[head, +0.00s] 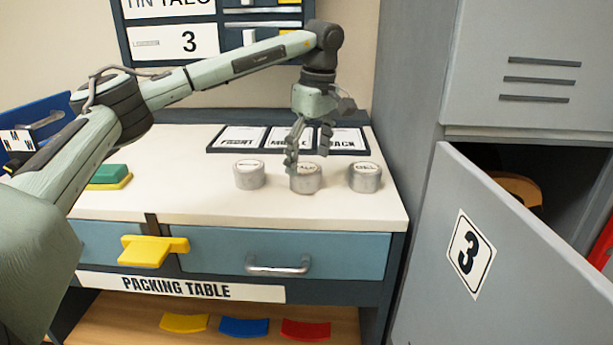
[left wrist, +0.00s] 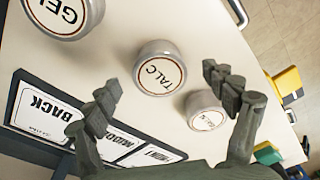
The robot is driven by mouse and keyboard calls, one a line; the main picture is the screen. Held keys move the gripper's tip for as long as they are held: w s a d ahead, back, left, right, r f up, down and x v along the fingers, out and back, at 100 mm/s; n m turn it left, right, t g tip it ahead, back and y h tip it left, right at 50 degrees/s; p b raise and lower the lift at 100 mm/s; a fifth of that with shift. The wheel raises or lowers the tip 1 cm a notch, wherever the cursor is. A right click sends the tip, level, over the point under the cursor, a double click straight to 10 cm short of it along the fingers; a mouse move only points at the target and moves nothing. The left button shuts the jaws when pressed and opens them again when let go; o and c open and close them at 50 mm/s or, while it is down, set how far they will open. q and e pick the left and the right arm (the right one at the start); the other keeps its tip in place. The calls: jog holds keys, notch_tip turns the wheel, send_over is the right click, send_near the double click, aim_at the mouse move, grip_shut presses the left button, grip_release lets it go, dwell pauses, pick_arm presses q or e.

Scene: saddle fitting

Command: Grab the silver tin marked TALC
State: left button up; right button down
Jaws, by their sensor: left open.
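Three silver tins with round lettered lids stand in a row on the white table top. The middle one, the TALC tin (head: 305,180), also shows in the left wrist view (left wrist: 160,70) with TALC readable on its lid. The GEL tin (head: 364,177) stands to its right, and it shows at upper left in the left wrist view (left wrist: 62,14). Another tin (head: 249,175) stands to the left; its lid is too small to read. My left gripper (head: 308,160) points down just above and behind the TALC tin, open and empty. My right gripper is not in view.
A dark tray with label cards (head: 237,137) reading FRONT, a partly hidden middle word and BACK lies behind the tins. A green and yellow block (head: 110,177) sits at the table's left. An open grey locker door marked 3 (head: 500,270) stands right of the packing table (head: 150,205).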

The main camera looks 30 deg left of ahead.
aim_at(306, 168)
pick_arm(q)
jog(key=f, duration=0.2)
jog(key=a+f, duration=0.1)
jog(key=shift+f, duration=0.35)
jog(key=shift+w+f, duration=0.1)
jog(key=shift+f, duration=0.1)
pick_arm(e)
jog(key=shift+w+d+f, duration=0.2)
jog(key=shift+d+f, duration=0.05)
pick_arm(q)
jog(key=shift+c, duration=0.5)
jog(key=c, duration=1.3)
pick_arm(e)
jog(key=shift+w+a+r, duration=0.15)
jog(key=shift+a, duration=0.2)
pick_arm(q)
jog(key=shift+r, duration=0.15)
